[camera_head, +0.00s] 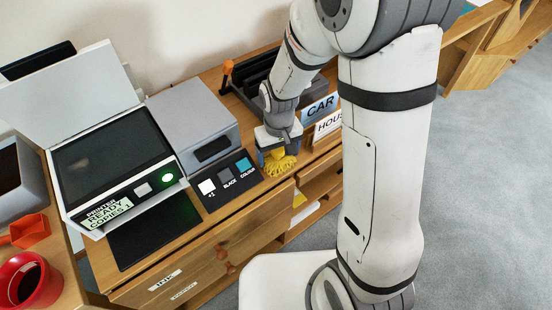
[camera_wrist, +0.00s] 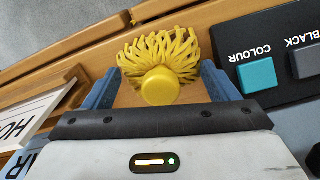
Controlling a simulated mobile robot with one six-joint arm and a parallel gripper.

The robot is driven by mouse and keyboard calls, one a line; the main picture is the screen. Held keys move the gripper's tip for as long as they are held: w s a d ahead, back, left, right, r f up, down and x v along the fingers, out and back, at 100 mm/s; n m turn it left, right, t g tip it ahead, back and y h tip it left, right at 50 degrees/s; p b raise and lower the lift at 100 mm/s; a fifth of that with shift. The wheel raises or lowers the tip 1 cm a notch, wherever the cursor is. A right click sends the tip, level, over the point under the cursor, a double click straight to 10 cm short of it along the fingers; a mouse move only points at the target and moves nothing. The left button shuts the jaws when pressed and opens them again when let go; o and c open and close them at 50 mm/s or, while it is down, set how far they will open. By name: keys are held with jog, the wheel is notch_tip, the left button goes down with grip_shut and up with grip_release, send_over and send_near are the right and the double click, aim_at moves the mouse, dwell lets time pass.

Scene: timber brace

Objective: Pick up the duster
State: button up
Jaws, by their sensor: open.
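The duster has a yellow mop-like head and a round yellow knob. In the head view the duster (camera_head: 279,163) is at the front edge of the wooden cabinet top, right of the button panel. In the wrist view the duster (camera_wrist: 160,60) lies between the two blue fingers. My gripper (camera_head: 272,152) is open above it and points down; in the wrist view my gripper (camera_wrist: 160,85) has a finger on each side of the duster, with gaps to its knob. I cannot tell whether the fingers touch its strands.
A printer (camera_head: 112,150) with raised lid and a button panel (camera_head: 226,181) stand left of the duster. Signs reading CAR (camera_head: 319,107) and HOUSE (camera_head: 328,125) stand to its right. A dark tray (camera_head: 252,84) is behind. A red mug (camera_head: 28,282) is at lower left.

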aim_at(278, 151)
jog(key=shift+f, duration=0.7)
jog(key=shift+c, duration=0.4)
jog(key=c, duration=0.8)
notch_tip(278, 151, up, 10)
jog(key=shift+r+p, duration=0.1)
jog(key=shift+p, duration=0.55)
